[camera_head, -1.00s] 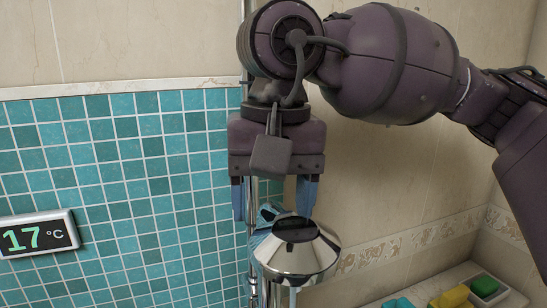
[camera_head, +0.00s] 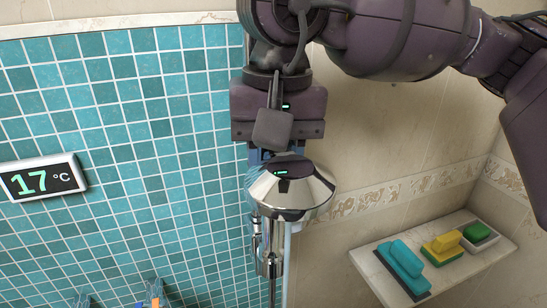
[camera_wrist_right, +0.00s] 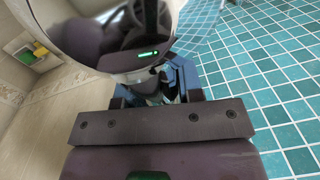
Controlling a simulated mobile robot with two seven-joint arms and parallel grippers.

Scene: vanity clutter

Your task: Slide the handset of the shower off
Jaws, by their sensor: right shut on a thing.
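The shower handset has a shiny chrome head (camera_head: 291,196) in front of the wall in the head view. It also fills the upper part of the right wrist view (camera_wrist_right: 115,45). A vertical chrome rail (camera_head: 272,292) and a holder (camera_head: 268,262) show below the head. My right gripper (camera_head: 268,160) is directly above and behind the head, pointing down, and is shut on the handset. Its blue fingers are mostly hidden behind the head; they show partly in the right wrist view (camera_wrist_right: 158,88). The exact grip point is hidden.
A thermometer display (camera_head: 43,179) reading 17 °C is on the teal tiled wall (camera_head: 120,120). Small bluish parts (camera_head: 153,295), unclear, show at the bottom edge.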

